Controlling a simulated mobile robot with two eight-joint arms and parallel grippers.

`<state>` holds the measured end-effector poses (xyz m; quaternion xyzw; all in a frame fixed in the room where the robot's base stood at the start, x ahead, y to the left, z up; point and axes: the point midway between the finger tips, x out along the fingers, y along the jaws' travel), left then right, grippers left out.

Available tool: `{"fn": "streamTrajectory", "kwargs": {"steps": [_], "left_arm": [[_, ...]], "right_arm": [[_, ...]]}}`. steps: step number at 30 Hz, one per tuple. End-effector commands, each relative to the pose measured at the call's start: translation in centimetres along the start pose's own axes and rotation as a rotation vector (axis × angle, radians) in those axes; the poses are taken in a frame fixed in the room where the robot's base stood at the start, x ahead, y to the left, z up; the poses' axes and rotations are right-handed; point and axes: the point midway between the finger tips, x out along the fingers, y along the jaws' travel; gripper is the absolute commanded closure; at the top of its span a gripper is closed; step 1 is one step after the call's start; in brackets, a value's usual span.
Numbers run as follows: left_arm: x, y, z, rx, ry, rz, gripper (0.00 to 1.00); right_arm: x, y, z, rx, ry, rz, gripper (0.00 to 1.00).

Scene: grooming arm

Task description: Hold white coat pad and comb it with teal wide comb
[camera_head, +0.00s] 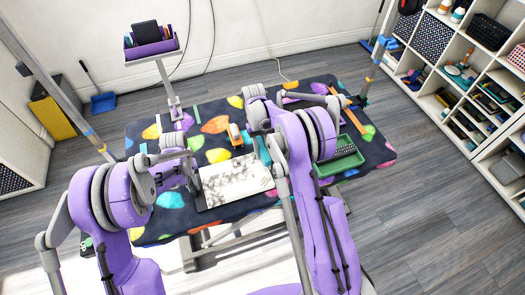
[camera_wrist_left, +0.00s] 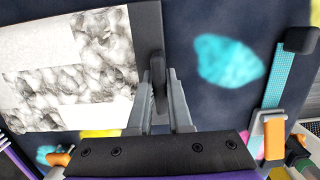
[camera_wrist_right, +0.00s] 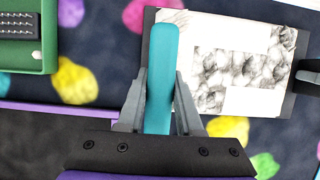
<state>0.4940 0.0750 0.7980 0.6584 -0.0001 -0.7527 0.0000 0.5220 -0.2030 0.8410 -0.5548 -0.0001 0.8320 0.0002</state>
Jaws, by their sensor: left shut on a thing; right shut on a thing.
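The white coat pad (camera_head: 228,190) lies on the patterned table with grey tufted patches on its face; it also shows in the left wrist view (camera_wrist_left: 40,50) and right wrist view (camera_wrist_right: 205,30). My left gripper (camera_wrist_left: 160,90) is shut on the dark upright tab (camera_wrist_left: 158,68) at the pad's edge. My right gripper (camera_wrist_right: 161,85) is shut on the teal wide comb (camera_wrist_right: 162,65), whose far end overlaps the pad's dark border in that view. The comb's teeth are not visible, and I cannot tell whether it touches the pad.
A green tray (camera_wrist_right: 50,30) with a metal-pinned tool stands right of my right arm on the table. An orange-and-white item (camera_head: 235,133) lies behind the pad. A purple caddy (camera_head: 150,48) stands at the back left. Shelves (camera_head: 455,75) line the right wall.

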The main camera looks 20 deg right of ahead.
Motion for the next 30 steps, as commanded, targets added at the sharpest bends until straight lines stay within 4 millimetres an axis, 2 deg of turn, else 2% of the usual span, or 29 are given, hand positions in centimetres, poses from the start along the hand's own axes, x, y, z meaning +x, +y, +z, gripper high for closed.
{"fn": "streamTrajectory", "kwargs": {"steps": [30], "left_arm": [[0.0,0.0,0.0,0.000,0.000,0.000,1.00]], "right_arm": [[1.8,-0.4,-0.8,-0.001,0.000,0.000,1.00]]}}
